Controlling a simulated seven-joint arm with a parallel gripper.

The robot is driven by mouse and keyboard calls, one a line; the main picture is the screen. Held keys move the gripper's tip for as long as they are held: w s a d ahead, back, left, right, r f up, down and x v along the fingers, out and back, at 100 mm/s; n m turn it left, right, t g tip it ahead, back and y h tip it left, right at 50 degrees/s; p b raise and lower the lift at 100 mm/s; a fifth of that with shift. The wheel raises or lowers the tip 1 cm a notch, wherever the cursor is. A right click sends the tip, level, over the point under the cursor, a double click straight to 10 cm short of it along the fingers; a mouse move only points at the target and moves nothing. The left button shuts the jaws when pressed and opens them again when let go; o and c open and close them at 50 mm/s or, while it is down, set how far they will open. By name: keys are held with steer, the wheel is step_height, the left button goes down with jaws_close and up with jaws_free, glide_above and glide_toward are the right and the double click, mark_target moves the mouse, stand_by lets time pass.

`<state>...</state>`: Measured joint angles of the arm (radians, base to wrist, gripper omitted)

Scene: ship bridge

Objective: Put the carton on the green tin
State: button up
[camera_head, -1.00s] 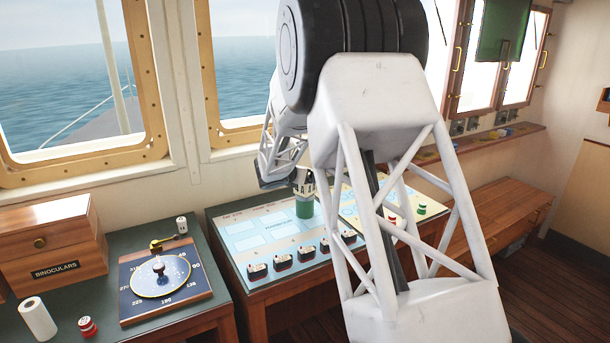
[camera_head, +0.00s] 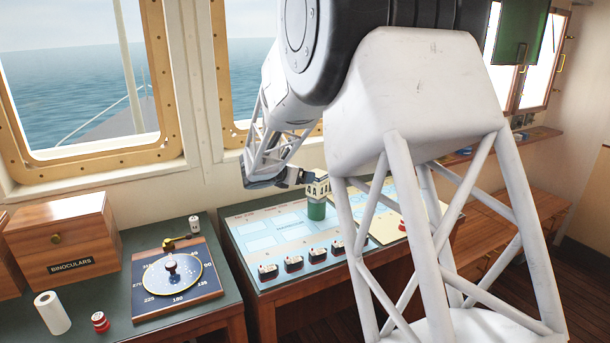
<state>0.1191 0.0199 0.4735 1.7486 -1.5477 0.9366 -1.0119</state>
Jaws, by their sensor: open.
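The carton (camera_head: 317,187) is a small pale box with dark markings. It sits upright on top of the green tin (camera_head: 316,211), seemingly touching it. The green tin stands on the light chart-like panel of the middle console. My gripper (camera_head: 305,177) is open, just left of the carton at its upper part. Its fingertips are small and dark here, and I cannot tell whether they touch the carton.
Several small black-and-white blocks (camera_head: 293,263) line the panel's front. A compass board (camera_head: 174,279), a binoculars box (camera_head: 66,242), a white roll (camera_head: 52,313) and a red-and-white can (camera_head: 100,321) occupy the left desk.

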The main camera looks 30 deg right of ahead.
steer(key=shift+s+a+r, duration=0.15)
steer(key=shift+a+r, duration=0.1)
steer(key=shift+a, duration=0.2)
steer(key=shift+s, duration=0.1)
stand_by(0.4)
steer(key=s+a+r+m+g+y, duration=0.15)
steer(key=s+a+m, duration=0.35)
steer(key=s, duration=0.6)
steer(key=s+a+r+m+g+y, duration=0.1)
steer(key=s+a+r+m+y, duration=0.35)
steer(key=s, duration=0.75)
steer(key=s+a+f+m+y, duration=0.1)
steer(key=s+a+m, duration=0.3)
steer(key=s, duration=0.4)
steer(key=s+a+f+m+y, duration=0.2)
steer(key=s+a+m+y, duration=0.1)
steer(key=s, duration=0.6)
steer(key=s+a+f+m+y, duration=0.1)
steer(key=s+a+m+y, duration=0.1)
steer(key=s+a+m, duration=0.4)
steer(key=s, duration=0.2)
steer(key=shift+s+f, duration=0.2)
steer(key=shift+s, duration=0.1)
